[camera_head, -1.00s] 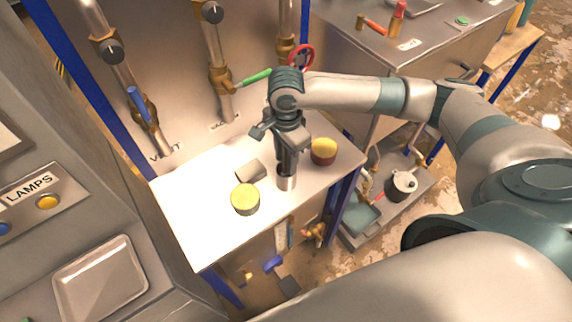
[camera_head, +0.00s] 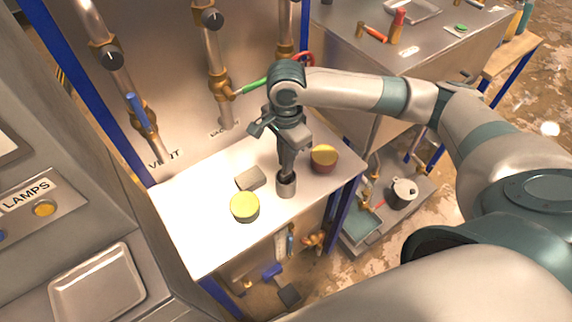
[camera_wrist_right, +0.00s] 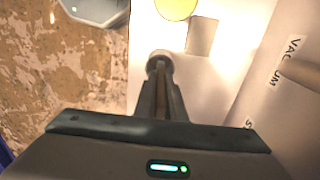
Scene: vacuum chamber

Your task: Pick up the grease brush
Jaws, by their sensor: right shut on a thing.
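My right gripper (camera_head: 288,168) points down over the small grey metal cup (camera_head: 286,187) on the white-topped bench. It is shut on the grease brush, which is mostly hidden by the fingers. A brown strip of the brush (camera_wrist_right: 160,103) shows between the fingers in the right wrist view. A dark part of it seems to show between the fingertips and the cup rim. The cup's round rim (camera_wrist_right: 158,58) lies just past the fingertips in the wrist view. I cannot tell whether the brush's lower end is still inside the cup. My left gripper is not in view.
A yellow-topped tin (camera_head: 244,207) and a grey block (camera_head: 250,178) stand left of the cup. A red and yellow pot (camera_head: 324,158) stands close on the right. Pipes with valves and a green lever (camera_head: 252,86) rise behind. The bench's front left is clear.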

